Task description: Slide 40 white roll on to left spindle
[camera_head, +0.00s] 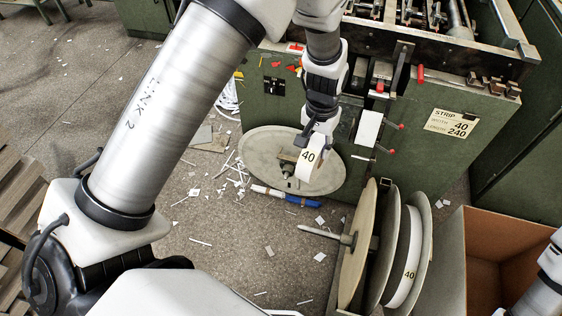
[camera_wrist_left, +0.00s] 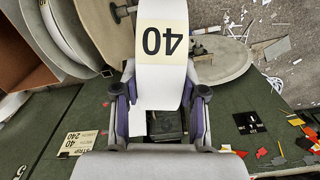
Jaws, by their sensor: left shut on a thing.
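The white roll marked 40 (camera_head: 309,162) is held by my left gripper (camera_head: 318,135), which is shut on its rim. In the left wrist view the roll (camera_wrist_left: 162,42) sits between the two fingers (camera_wrist_left: 162,105), its label upside down. The left spindle (camera_head: 287,169) sticks out from a large pale disc (camera_head: 258,160) on the green machine's side. The roll is right beside this spindle and partly in front of the disc. I cannot tell whether the spindle is inside the roll's core. In the wrist view the disc (camera_wrist_left: 225,65) is behind the roll.
At the right, a second spindle (camera_head: 330,236) points left from upright discs (camera_head: 357,262), with another 40 roll (camera_head: 405,262) among them. A cardboard box (camera_head: 483,285) stands at the lower right.

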